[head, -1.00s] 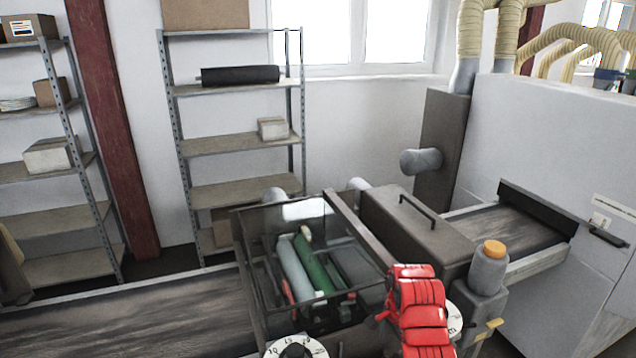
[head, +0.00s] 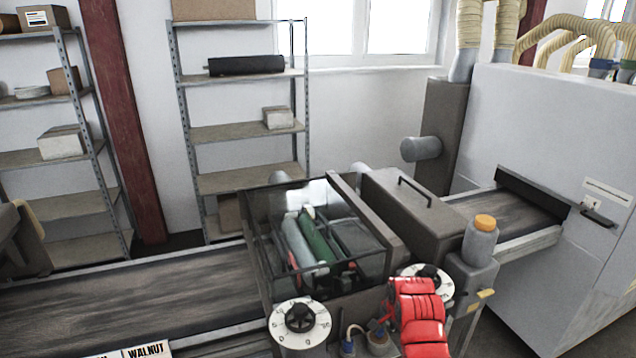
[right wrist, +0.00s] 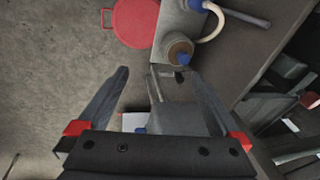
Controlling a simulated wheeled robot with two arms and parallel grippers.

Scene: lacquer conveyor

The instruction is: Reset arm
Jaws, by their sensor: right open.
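My right arm shows in the head view as a red segmented part (head: 418,318) at the bottom, right of centre, in front of the coating machine. Its fingertips are hard to make out there. In the right wrist view my right gripper (right wrist: 156,82) has its two dark fingers spread apart with nothing held between them. A grey block-shaped part and metal rails show below and between the fingers. My left gripper is not in view.
The roller machine (head: 320,240) has a glass hood, a left dial (head: 300,318) and a right dial (head: 428,282). The conveyor (head: 120,300) runs left. A red round object (right wrist: 136,22) is on the floor side.

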